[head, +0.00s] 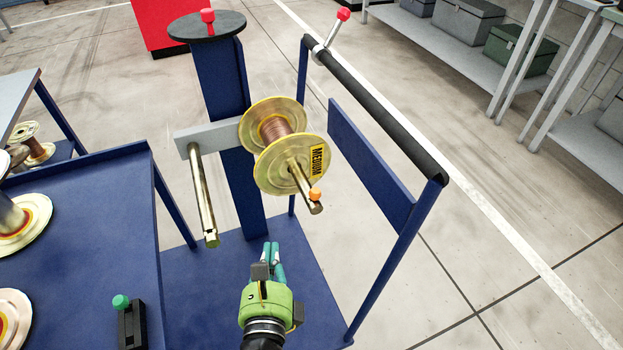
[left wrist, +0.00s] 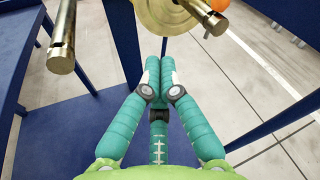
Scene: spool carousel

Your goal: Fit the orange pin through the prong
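The orange pin (head: 315,193) shows as a round orange head at the top of the outer end of a brass prong (head: 304,185); its shaft is hidden. That prong carries a yellow-flanged spool (head: 285,160) with copper wire and a "MEDIUM" label. In the left wrist view the orange head (left wrist: 219,4) is at the top edge, above the prong (left wrist: 205,14). My left gripper (head: 271,252), with teal fingers, is below and apart from the prong. Its fingers (left wrist: 157,75) are together with nothing visible between them. My right gripper is not in view.
An empty brass prong (head: 203,200) stands left of the spool. The blue post (head: 222,85) has a black disc with a red knob on top. A black handle bar (head: 380,115) runs along the right. A black block (head: 131,328) with a green knob sits on the blue table (head: 90,240).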

